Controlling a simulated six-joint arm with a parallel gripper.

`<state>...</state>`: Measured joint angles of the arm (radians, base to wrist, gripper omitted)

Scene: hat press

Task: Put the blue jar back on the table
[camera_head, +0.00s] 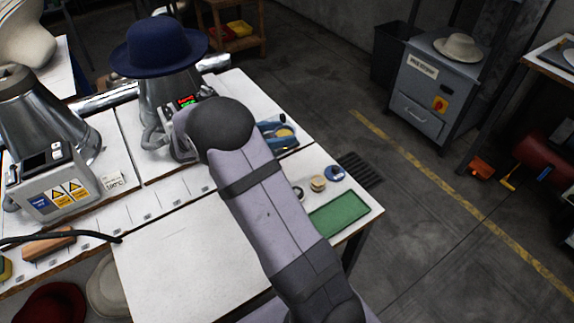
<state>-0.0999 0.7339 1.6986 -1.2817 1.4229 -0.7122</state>
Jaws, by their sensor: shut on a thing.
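My arm reaches up from the bottom of the picture over the white table (185,257), and its far end is in front of the hat press. My gripper is hidden behind the arm, so its fingers and anything between them cannot be seen. A small round blue thing (335,173) sits on the table near its right edge, beside a small tan round thing (318,184). It could be the blue jar seen from above, but it is too small to tell. No other clear blue jar shows.
A hat press (165,92) bears a dark blue hat (158,47). Another metal press (45,115) stands at the left. A green mat (339,216) lies at the table's right corner, below the small round things. A tray with blue items (277,133) is right of my arm. The front table top is bare.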

